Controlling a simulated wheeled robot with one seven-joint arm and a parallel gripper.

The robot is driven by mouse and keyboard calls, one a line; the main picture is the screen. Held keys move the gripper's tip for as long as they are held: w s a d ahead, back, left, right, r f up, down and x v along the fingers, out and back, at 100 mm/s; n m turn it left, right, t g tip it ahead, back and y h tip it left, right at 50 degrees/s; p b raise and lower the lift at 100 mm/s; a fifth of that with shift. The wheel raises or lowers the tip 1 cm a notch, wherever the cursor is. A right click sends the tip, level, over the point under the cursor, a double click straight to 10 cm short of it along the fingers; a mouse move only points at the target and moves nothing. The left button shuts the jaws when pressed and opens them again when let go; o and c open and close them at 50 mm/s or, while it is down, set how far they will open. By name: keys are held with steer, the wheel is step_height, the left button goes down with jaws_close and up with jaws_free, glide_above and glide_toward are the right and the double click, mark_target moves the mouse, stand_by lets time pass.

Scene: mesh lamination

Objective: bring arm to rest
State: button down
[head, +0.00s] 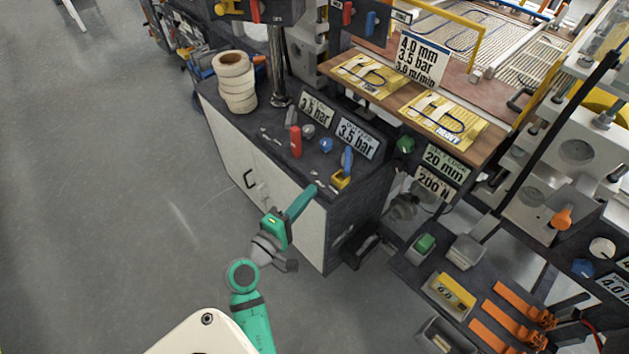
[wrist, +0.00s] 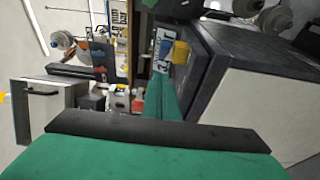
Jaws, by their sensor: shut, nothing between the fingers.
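My arm (head: 252,318) is green with grey joints and reaches up from the bottom of the head view. My gripper (head: 310,189) is shut and holds nothing. In the head view its tip shows against the front right part of the dark-topped cabinet (head: 226,130), near the yellow and blue fitting; I cannot tell the gap between them. In the wrist view the narrow green gripper (wrist: 163,82) points away, beyond a black bar and a broad green part that fill the bottom.
A red knob (head: 296,141), a blue-handled yellow fitting (head: 342,179) and stacked tape rolls (head: 234,82) stand on the cabinet. Lower right is a dark bench with orange clamps (head: 507,328) and a yellow box (head: 452,293). The grey floor (head: 110,200) at left is clear.

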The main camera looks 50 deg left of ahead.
steer(key=s+d+f+m+g, duration=0.2)
steer(key=s+d+f+m, duration=0.1)
steer(key=d+f, duration=0.5)
steer(key=s+d+f+m+g, duration=0.2)
steer(key=s+d+f+m, duration=0.15)
steer(key=d+f, duration=0.45)
steer(key=s+d+r+m+h, duration=0.1)
steer(key=s+d+r+m, duration=0.2)
steer(key=d, duration=0.4)
steer(key=s+d+r+m+t+h, duration=0.1)
steer(key=s+d+r+m, duration=0.3)
steer(key=s+d+m, duration=0.1)
steer(key=s+d+r+m+h, duration=0.2)
steer(key=s+d+r+m, duration=0.1)
steer(key=d+m, duration=0.3)
steer(key=s+d, duration=0.1)
steer(key=d, duration=0.1)
steer(key=shift+s+d+r+t, duration=0.2)
steer(key=shift+s+d+t, duration=0.1)
steer(key=shift+s+t, duration=0.1)
steer(key=shift+w, duration=0.15)
